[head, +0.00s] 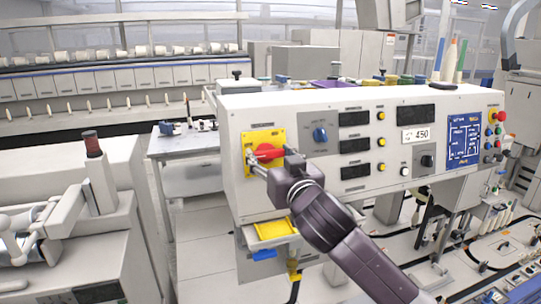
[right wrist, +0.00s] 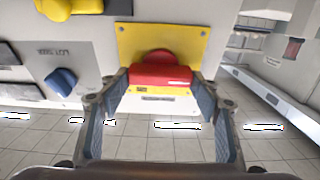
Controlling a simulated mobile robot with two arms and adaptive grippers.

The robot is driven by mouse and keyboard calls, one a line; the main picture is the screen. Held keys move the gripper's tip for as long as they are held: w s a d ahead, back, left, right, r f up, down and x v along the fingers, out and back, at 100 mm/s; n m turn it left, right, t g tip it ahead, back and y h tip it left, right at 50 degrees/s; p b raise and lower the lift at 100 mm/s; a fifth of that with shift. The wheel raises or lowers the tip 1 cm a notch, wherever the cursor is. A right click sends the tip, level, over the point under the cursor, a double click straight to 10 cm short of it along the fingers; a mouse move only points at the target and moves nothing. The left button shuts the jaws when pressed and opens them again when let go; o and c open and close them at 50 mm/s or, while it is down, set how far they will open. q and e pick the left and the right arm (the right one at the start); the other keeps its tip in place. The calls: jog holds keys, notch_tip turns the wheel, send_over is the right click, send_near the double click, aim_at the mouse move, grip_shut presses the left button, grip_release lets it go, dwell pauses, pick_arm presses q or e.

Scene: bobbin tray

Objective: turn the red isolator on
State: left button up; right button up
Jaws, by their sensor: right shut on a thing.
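The red isolator handle (head: 267,152) sits on a yellow plate (head: 279,134) at the left end of the white control panel. It lies roughly level across the plate. In the right wrist view, the red handle (right wrist: 160,75) shows in front of its round red base on the yellow plate (right wrist: 193,42). My right gripper (head: 273,163) is at the handle, with one finger at each end of it. It is shut on the handle, and the fingers (right wrist: 161,88) hide its ends. My left gripper is not in view.
A blue knob (head: 320,134) is just right of the isolator; it also shows in the right wrist view (right wrist: 61,82). Displays, buttons and a red emergency button (head: 500,116) lie farther right. A yellow tray (head: 272,230) is below the panel.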

jog(key=shift+m, duration=0.4)
jog(key=shift+m+h, duration=0.5)
jog(key=shift+m, duration=0.6)
jog(key=shift+m+h, duration=0.8)
jog(key=shift+m, duration=1.8)
jog(key=o, duration=1.2)
jog(key=shift+d, duration=0.1)
jog(key=shift+c, duration=0.2)
notch_tip(320, 180, up, 10)
